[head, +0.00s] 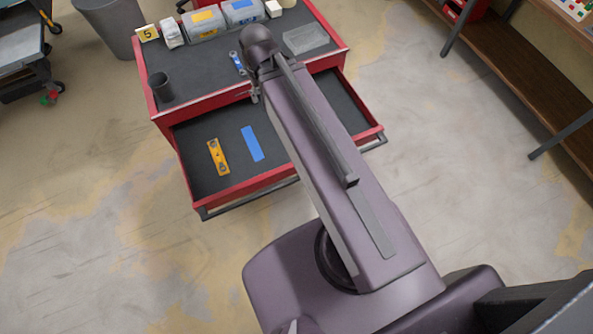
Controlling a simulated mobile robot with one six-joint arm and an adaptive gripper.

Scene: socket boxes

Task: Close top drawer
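The top drawer (213,181) of the red tool cabinet (155,110) is pulled out toward me. Its dark floor holds an orange level-like tool (218,156) and a flat blue piece (252,143). A dark handle bar (250,197) runs along the drawer's red front, partly hidden behind my arm. My arm reaches over the drawer to the cabinet top. My gripper (255,94) shows only in small part beside the wrist, above the cabinet's front edge and apart from the drawer handle. Its fingers are too small and hidden to read.
On the cabinet top are a dark cup (161,87), grey boxes with yellow and blue labels (204,24), a clear tray (305,39), a small blue item (237,63) and a yellow "5" card (147,33). A wooden shelf (530,75) stands right. Floor beside the drawer is clear.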

